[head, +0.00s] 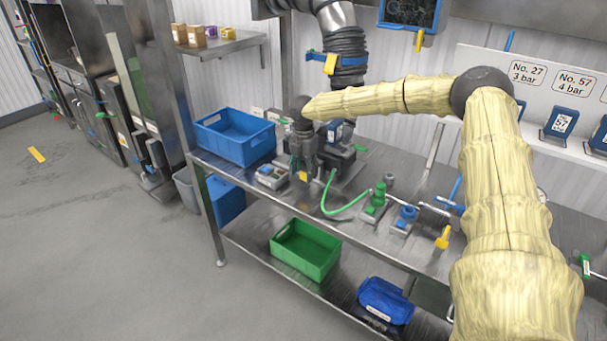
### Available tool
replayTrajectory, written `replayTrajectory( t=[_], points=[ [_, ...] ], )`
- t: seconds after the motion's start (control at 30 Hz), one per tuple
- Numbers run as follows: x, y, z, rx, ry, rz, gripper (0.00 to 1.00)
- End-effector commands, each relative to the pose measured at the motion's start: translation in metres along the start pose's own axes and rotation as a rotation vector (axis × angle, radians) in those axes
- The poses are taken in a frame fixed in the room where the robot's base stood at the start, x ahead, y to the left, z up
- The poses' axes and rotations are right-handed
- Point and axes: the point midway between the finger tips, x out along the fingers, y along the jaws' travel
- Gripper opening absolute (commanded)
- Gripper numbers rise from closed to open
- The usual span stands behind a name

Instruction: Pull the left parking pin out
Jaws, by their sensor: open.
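My gripper (304,170) hangs pointing down at the end of my yellow-covered arm, over the left part of the steel workbench (345,232). It is open. Its fingertips are small and dark against a dark grey device (340,165), so I cannot tell whether they touch anything. A small yellow piece (303,177) shows right at the fingertips. I cannot clearly make out the left parking pin; it may be hidden by my gripper or too small to see.
A blue crate (213,122) stands left of my gripper, with a small grey box (271,176) between. A green hose (345,210), a green-topped fitting (376,198) and a blue-topped fitting (404,216) lie to the right. A green crate (283,259) sits on the lower shelf.

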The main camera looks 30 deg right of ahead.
Motion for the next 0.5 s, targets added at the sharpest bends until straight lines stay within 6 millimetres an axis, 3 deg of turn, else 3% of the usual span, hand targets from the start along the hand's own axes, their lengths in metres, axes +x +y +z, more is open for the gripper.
replayTrajectory(
  t=[0.5],
  points=[
    [-0.089,0.001,-0.002,-0.001,-0.001,0.001,0.52]
  ],
)
